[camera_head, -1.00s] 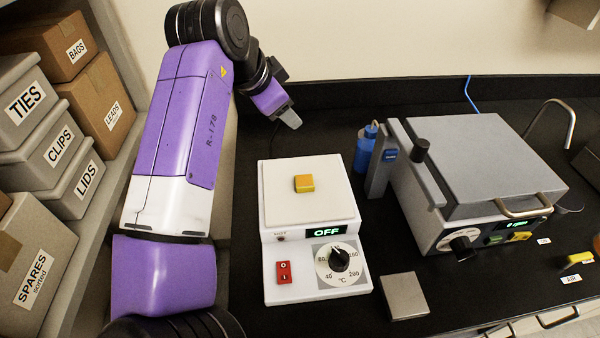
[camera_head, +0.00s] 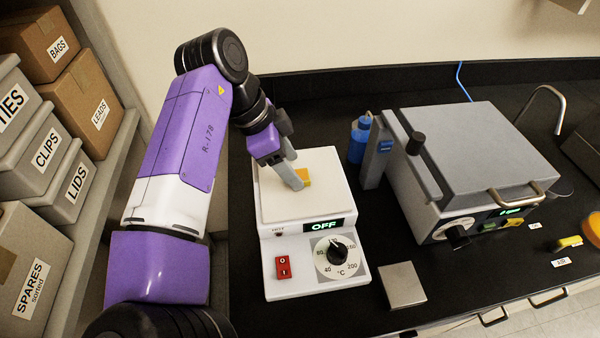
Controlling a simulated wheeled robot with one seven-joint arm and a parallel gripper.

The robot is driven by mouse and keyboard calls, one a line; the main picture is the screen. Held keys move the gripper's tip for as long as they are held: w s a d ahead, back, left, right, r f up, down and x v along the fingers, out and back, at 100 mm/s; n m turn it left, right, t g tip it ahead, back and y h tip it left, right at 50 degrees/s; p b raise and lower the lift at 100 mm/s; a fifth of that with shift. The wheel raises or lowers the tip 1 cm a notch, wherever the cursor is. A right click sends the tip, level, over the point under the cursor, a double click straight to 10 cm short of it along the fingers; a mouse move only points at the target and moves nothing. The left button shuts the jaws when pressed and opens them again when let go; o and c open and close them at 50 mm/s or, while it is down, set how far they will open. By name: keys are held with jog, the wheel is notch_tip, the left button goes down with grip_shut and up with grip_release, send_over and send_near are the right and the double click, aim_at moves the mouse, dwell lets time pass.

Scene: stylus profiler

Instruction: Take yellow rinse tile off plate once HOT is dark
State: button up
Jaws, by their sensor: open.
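The yellow rinse tile (camera_head: 305,177) lies on the white top plate (camera_head: 327,203) of the hotplate. My gripper (camera_head: 297,178) is open, with its fingers pointing down just at the tile's left side and partly hiding it. Whether a finger touches the tile I cannot tell. The hotplate display (camera_head: 324,225) reads OFF in green. The small HOT lamp (camera_head: 279,234) at the panel's left looks dark. Below are a red switch (camera_head: 283,267) and a temperature dial (camera_head: 337,252).
A grey lidded instrument (camera_head: 475,160) stands to the right, with a blue bottle (camera_head: 359,140) beside it. A flat grey block (camera_head: 402,285) lies in front on the black bench. Labelled boxes (camera_head: 45,157) fill the shelf at the left.

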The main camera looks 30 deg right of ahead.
jog(key=shift+x, duration=1.1)
grip_shut()
jog(key=shift+r, duration=0.15)
notch_tip(320, 180, up, 20)
jog(key=b, duration=0.1)
jog(key=shift+b, duration=0.3)
jog(key=c, duration=0.9)
grip_release()
grip_shut()
